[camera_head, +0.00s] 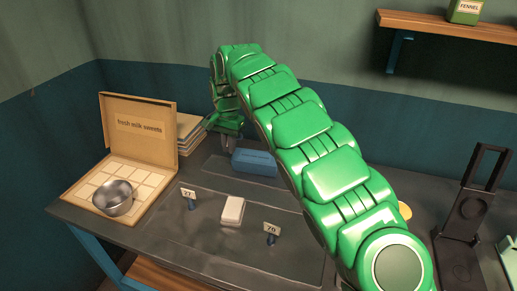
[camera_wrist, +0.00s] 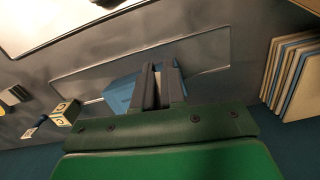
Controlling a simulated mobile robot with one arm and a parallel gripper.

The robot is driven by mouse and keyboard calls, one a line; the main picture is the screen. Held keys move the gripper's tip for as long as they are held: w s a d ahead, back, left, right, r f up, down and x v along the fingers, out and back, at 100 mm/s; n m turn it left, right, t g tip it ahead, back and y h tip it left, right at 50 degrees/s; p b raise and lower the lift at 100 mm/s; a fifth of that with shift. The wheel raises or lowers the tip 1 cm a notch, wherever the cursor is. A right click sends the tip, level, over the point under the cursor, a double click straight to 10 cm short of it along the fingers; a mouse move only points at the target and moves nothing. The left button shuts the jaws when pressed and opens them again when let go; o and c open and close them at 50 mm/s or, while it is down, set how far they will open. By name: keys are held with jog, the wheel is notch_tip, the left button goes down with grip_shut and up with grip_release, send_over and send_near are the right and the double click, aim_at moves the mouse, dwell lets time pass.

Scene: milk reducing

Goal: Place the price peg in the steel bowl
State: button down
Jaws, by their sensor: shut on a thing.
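The steel bowl (camera_head: 112,197) sits upright in the open sweets box at the left in the head view. One price peg marked 27 (camera_head: 188,195) stands on the counter right of the box. Another, marked 76 (camera_head: 271,230), stands further right and nearer. My gripper (camera_head: 226,124) is above the back of the counter, behind the pegs and well away from the bowl. In the wrist view, my gripper (camera_wrist: 158,86) has its fingers close together. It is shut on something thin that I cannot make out. A blue block (camera_head: 254,162) also shows behind the fingers in the wrist view (camera_wrist: 120,92).
The sweets box (camera_head: 139,124) has its lid upright at the back. A stack of boards (camera_head: 188,136) stands behind it. A white block (camera_head: 232,211) lies between the pegs. A black stand (camera_head: 471,215) is at right. A yellowish block (camera_wrist: 65,112) shows in the wrist view.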

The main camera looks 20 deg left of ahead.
jog(key=s+a+n+t, duration=0.1)
jog(key=s+a+n, duration=0.2)
jog(key=s+a, duration=0.35)
jog(key=s+a+n+t, duration=0.2)
jog(key=s+a+n, duration=0.15)
jog(key=a, duration=0.65)
jog(key=n+y, duration=0.3)
jog(key=n, duration=0.1)
send_over(114, 203)
jog(key=s+d, duration=0.3)
jog(key=d, duration=0.1)
jog(key=shift+w+d+f+t, duration=0.2)
jog(key=shift+f+t, duration=0.05)
jog(key=shift+t, duration=0.15)
jog(key=shift+f, duration=5.35)
jog(key=c, duration=1.1)
grip_release()
notch_tip(114, 203, up, 7)
